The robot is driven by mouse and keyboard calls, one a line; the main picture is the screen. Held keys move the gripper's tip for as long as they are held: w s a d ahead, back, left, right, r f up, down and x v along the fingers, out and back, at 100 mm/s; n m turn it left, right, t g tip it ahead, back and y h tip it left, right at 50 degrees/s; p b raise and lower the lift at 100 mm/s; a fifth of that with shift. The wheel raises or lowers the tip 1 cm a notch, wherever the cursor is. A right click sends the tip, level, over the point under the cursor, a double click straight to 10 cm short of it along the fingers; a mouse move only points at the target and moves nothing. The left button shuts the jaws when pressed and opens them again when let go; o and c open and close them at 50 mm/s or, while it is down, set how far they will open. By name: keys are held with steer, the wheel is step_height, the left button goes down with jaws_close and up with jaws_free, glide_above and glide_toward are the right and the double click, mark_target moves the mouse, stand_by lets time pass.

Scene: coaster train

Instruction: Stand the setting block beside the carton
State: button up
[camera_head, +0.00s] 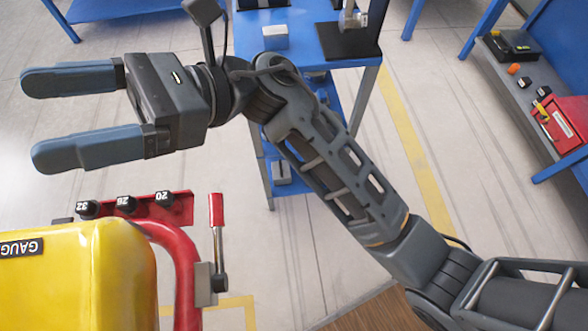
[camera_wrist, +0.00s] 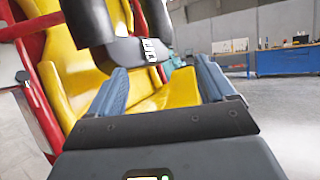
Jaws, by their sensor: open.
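My gripper (camera_head: 30,118) is open and empty, its two blue fingers pointing left above the yellow coaster seat. It also shows in the wrist view (camera_wrist: 162,82), with the seat and a dark padded part (camera_wrist: 138,50) beyond the fingers. Black numbered blocks sit on a red rack (camera_head: 180,200), reading 32 (camera_head: 87,208), 26 (camera_head: 125,204) and 20 (camera_head: 163,198). I cannot tell whether one of these is the setting block. A pale grey box (camera_head: 275,37) stands on the blue table; whether it is the carton is unclear.
The yellow seat (camera_head: 110,265) bears a GAUGE label. A red-handled lever (camera_head: 217,230) stands beside it. The blue table (camera_head: 315,12) also holds a dark fixture (camera_head: 350,38). A bench at right carries a red box (camera_head: 562,122) and small items. Pale floor between is clear.

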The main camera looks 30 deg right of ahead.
steer(key=s+d+f+n+t+h, duration=0.5)
steer(key=s+d+t+h, duration=0.1)
steer(key=s+d+h, duration=0.1)
steer(key=s+d+f+n+t+h, duration=0.6)
steer(key=s+d+h, duration=0.2)
steer(key=s+d, duration=0.2)
steer(key=s+d+f+n+t+h, duration=0.5)
steer(key=s+d, duration=0.4)
steer(key=d, duration=0.3)
steer(key=t+h, duration=0.1)
steer(key=h, duration=0.1)
steer(key=shift+d+f+h, duration=0.15)
steer(key=shift+h, duration=0.25)
